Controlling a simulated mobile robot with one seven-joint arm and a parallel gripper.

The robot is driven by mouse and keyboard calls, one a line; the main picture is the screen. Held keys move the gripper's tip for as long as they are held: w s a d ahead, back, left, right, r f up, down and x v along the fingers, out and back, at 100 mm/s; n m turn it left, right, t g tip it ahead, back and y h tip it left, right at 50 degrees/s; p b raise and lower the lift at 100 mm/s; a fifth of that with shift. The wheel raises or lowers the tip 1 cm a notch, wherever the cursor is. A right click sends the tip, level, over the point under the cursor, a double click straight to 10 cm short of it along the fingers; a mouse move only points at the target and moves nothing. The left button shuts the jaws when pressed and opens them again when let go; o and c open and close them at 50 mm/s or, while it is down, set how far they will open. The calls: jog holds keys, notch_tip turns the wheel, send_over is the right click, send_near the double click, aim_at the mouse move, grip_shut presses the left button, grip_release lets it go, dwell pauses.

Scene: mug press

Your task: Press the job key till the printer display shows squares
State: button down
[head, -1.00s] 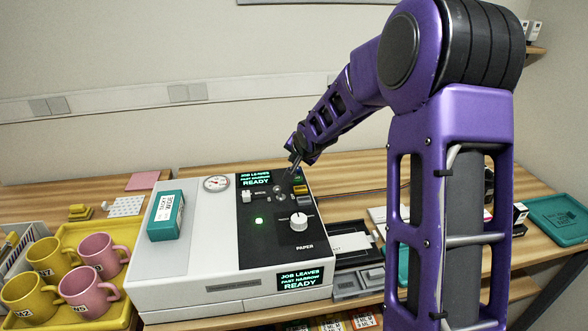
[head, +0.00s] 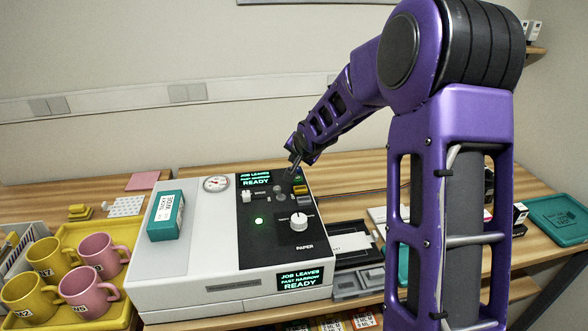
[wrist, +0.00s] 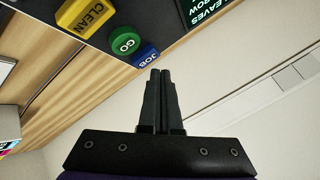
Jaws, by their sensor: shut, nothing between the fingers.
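The printer (head: 205,250) is a white and black machine on the table. The blue job key (wrist: 146,57) shows in the wrist view beside the green GO key (wrist: 125,41) and the yellow CLEAN key (wrist: 86,17). My gripper (wrist: 160,73) is shut and empty, its tips right by the job key; I cannot tell whether they touch it. In the head view my gripper (head: 292,168) is over the panel's back right corner and hides the job key.
A teal box (head: 166,216) lies on the printer's left top. A round knob (head: 299,221) and a lit green lamp (head: 259,221) are on the panel. Pink and yellow mugs stand in a yellow tray (head: 70,235) at left. A wall is behind the table.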

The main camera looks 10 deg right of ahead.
jog(key=shift+f+b, duration=0.4)
jog(key=shift+f, duration=0.05)
jog(key=shift+f+b, duration=0.45)
dwell(0.6)
jog(key=shift+r, duration=0.1)
dwell(0.3)
jog(key=shift+r+p, duration=0.75)
jog(key=shift+r, duration=0.05)
notch_tip(320, 180, up, 5)
jog(key=p, duration=0.4)
dwell(0.4)
